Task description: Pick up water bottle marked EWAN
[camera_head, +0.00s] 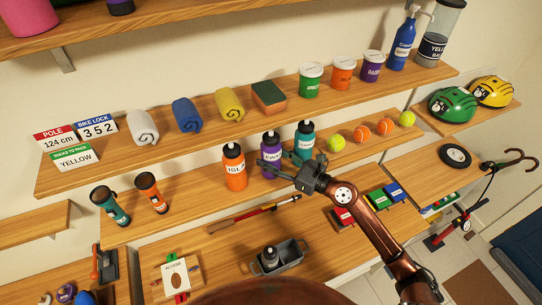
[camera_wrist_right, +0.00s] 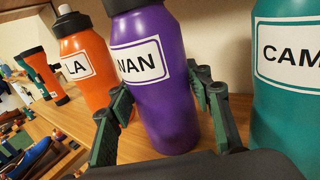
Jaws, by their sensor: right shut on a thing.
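The purple water bottle (camera_head: 270,143) stands upright on the middle shelf in the head view. In the right wrist view the purple bottle (camera_wrist_right: 166,90) fills the middle, and its white label shows the letters WAN, the start being turned out of sight. My right gripper (camera_head: 287,165) reaches it from the front. Its two green-black fingers (camera_wrist_right: 165,108) are on either side of the bottle's body, shut on it. The bottle still appears to be at shelf level. My left gripper is not in view.
An orange bottle (camera_head: 234,168) stands left of the purple one, and a teal bottle (camera_head: 305,137) stands close on its right. Tennis balls and orange balls (camera_head: 362,133) lie further right. A shelf with cups and rolled towels (camera_head: 187,114) runs above.

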